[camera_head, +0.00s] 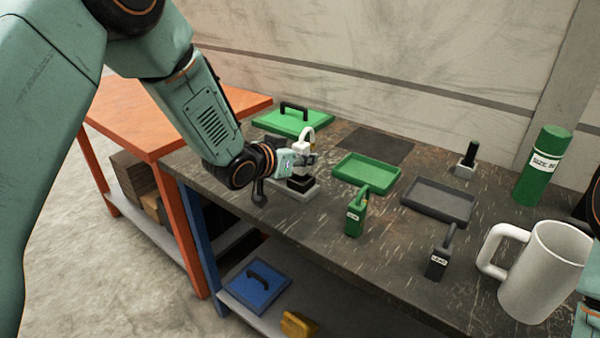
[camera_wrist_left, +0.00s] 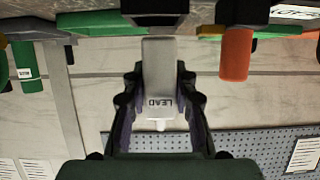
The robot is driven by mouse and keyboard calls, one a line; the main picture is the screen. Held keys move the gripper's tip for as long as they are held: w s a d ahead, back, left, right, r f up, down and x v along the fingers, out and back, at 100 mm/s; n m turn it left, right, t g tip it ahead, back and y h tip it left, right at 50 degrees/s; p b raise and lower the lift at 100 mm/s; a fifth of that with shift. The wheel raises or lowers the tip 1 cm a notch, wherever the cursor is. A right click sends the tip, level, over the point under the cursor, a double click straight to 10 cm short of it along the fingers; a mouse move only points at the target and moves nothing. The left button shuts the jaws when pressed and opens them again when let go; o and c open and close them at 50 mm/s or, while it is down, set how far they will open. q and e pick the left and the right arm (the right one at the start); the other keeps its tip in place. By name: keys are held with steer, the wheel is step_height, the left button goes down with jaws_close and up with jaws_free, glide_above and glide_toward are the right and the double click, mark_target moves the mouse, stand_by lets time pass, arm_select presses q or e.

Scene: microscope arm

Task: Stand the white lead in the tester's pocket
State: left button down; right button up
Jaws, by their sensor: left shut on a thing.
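The white lead (camera_head: 303,146), with a curved white top, is in my left gripper (camera_head: 309,159) in the head view. In the left wrist view the lead (camera_wrist_left: 160,75) shows as a pale block marked LEAD between the two fingers of my left gripper (camera_wrist_left: 160,88), which is shut on it. The lead is upright, above a black block (camera_head: 300,184) on a pale base plate (camera_head: 292,194). I cannot tell whether lead and block touch. Which thing is the tester, and where its pocket is, I cannot tell for sure. My right gripper is out of view.
A green labelled holder (camera_head: 353,222) and a dark one (camera_head: 437,263) stand toward the front. A green tray (camera_head: 340,173), a grey tray (camera_head: 409,203), a green lidded box (camera_head: 285,124), a white mug (camera_head: 540,280) and a green cylinder (camera_head: 536,180) share the bench.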

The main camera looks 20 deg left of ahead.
mark_target(297, 169)
arm_select(q)
steer(key=shift+d+f, duration=0.25)
steer(key=shift+f, duration=0.05)
steer(key=shift+s+f+b, duration=0.15)
steer(key=shift+s+f, duration=0.05)
steer(key=shift+f, duration=0.3)
steer(key=shift+s+f+b, duration=0.15)
steer(key=shift+s+f, duration=0.05)
steer(key=shift+f, duration=0.25)
steer(key=shift+a+f, duration=0.25)
steer(key=shift+f, duration=0.15)
steer(key=shift+w+f, duration=0.15)
steer(key=c, duration=1.4)
jaws_free()
steer(key=shift+w+f, duration=0.1)
steer(key=shift+w, duration=0.05)
steer(key=shift+o, duration=0.2)
steer(key=shift+d, duration=0.15)
steer(key=shift+s+r, duration=0.3)
steer(key=shift+r, duration=0.05)
steer(key=shift+s+a+r, duration=0.15)
steer(key=shift+s+a, duration=0.1)
steer(key=shift+a, duration=0.1)
steer(key=p+v, duration=0.2)
steer(key=v, duration=0.9)
steer(key=shift+d, duration=0.1)
